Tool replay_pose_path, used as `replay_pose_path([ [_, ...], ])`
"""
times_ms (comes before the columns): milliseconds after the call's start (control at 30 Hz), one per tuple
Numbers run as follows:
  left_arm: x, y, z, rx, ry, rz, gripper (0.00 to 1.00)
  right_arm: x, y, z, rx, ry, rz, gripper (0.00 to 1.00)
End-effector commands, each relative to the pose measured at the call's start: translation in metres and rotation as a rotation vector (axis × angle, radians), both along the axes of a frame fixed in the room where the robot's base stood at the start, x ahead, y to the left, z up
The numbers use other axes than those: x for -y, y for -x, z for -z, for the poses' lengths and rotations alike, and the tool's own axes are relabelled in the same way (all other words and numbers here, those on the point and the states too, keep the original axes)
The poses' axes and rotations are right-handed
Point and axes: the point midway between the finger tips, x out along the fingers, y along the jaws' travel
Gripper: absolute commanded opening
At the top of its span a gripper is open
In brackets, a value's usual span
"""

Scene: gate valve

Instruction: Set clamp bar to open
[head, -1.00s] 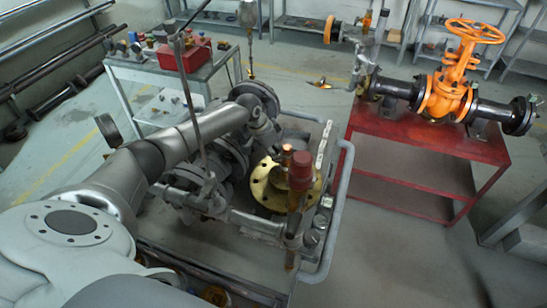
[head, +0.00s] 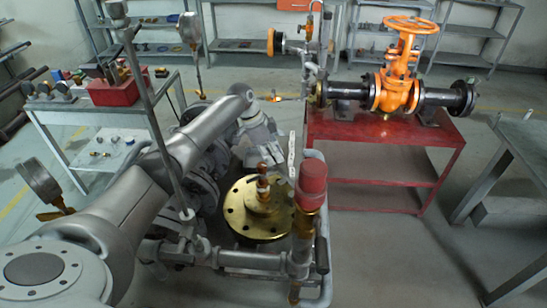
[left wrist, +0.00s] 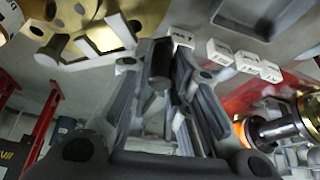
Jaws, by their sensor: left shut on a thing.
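My left gripper (head: 272,158) is beyond the brass flange (head: 238,222), at the end of my arm coming in from the left. In the left wrist view its dark fingers (left wrist: 172,88) are closed around a dark, round-ended bar (left wrist: 160,62), probably the clamp bar. The rest of that bar is hidden by the fingers. In the head view my wrist and other parts hide the grasp, so I cannot tell the bar's angle. A narrow white strip (head: 291,155) stands just right of the gripper. My right gripper is not in view.
A red-capped fitting (head: 313,182) rises in front of the gripper, with grey pipework around it. A red table (head: 390,136) carries an orange gate valve (head: 397,90) behind. A grey cart (head: 60,120) stands left.

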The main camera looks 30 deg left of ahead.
Motion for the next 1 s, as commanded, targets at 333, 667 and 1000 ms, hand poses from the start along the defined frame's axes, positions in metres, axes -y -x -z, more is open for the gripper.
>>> replay_pose_path([
  [333,-0.001,-0.004,0.0,0.002,0.001,-0.018,0.0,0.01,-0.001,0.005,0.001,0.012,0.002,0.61],
  [667,-0.001,-0.004,-0.001,0.004,0.002,-0.018,0.0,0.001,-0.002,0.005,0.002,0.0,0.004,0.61],
  [1000,-0.001,-0.003,0.0,0.002,0.001,-0.018,0.26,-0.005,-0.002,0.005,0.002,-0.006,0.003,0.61],
])
